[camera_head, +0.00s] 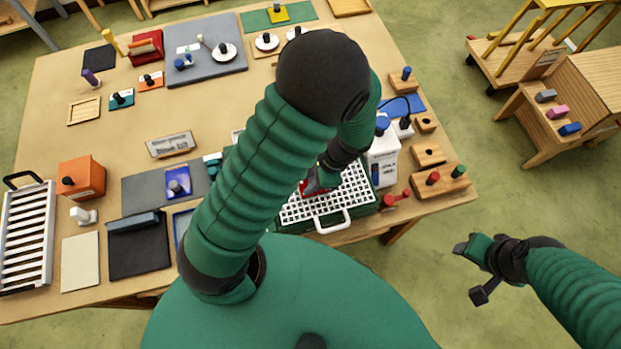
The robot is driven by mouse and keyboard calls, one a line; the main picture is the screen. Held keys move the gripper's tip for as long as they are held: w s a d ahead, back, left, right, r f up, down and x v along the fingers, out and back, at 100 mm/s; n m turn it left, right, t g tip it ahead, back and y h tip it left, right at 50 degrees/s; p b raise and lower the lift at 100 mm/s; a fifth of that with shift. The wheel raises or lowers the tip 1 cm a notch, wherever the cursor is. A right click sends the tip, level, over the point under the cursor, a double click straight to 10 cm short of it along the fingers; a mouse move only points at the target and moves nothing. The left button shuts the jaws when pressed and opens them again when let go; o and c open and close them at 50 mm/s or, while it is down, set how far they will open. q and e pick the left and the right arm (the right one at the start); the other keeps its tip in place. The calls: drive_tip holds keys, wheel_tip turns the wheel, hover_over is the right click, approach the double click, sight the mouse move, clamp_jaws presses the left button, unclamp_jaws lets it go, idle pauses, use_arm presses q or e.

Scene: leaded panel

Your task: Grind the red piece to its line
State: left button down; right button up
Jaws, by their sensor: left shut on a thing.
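The red piece (306,188) shows as a small red patch over the white grid of the grinder (296,211). My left gripper (317,184) is shut on it, and the gripper and forearm hide much of it. I cannot tell whether the piece touches the grid, and its line is not visible. The grinder has a green tray with a white handle in front and a white housing (384,163) at its right back. My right gripper (468,271) is open and empty, over the floor to the right of the table.
The wooden table (125,190) holds an orange box (81,178), a white rack (27,237), a blue piece on a grey mat (178,182) and several small tools. Wooden blocks (428,154) line the right edge. A wooden cart (575,95) stands apart at the right.

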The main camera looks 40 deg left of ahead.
use_arm(q)
drive_tip(key=shift+a+f, duration=0.1)
drive_tip(key=shift+a, duration=0.45)
use_arm(e)
drive_tip(key=shift+a, duration=0.6)
drive_tip(key=shift+d, duration=0.1)
use_arm(q)
drive_tip(key=shift+w+d, duration=0.2)
use_arm(e)
drive_tip(key=shift+d, duration=0.4)
use_arm(q)
drive_tip(key=shift+a, duration=0.1)
drive_tip(key=shift+w+a, duration=0.2)
drive_tip(key=shift+a, duration=0.25)
use_arm(e)
drive_tip(key=shift+a+r, duration=0.15)
drive_tip(key=shift+a, duration=0.2)
use_arm(q)
drive_tip(key=shift+d, duration=0.1)
drive_tip(key=shift+w+d, duration=0.95)
drive_tip(key=shift+w, duration=0.15)
use_arm(e)
drive_tip(key=shift+d+r, duration=0.1)
drive_tip(key=shift+r, duration=0.05)
